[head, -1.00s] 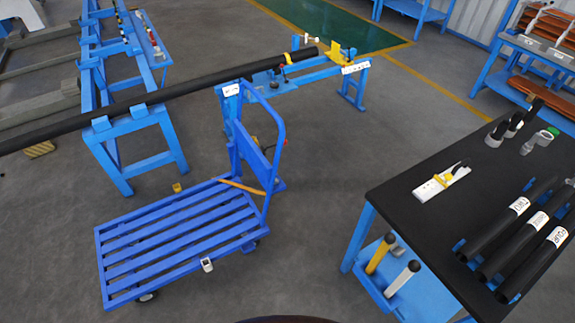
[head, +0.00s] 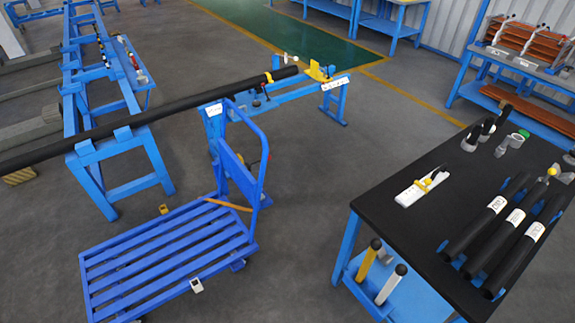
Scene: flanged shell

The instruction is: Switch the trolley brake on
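A blue slatted trolley (head: 165,262) stands on the grey floor at lower left in the head view, its near edge cut off by the frame. Its upright blue push handle (head: 262,160) rises at the right end. A small white-and-dark part (head: 196,285) sits on the trolley's near side edge; I cannot tell whether it is the brake. An orange-brown bar (head: 228,204) lies at the handle end. The wheels are mostly hidden or out of frame. Neither of my grippers is in view.
A black-topped table (head: 400,225) with several labelled black tubes stands at right. A long black pipe (head: 180,112) rests on blue stands (head: 120,190) behind the trolley. A small yellow block (head: 163,208) is on the floor. Floor between trolley and table (head: 300,230) is clear.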

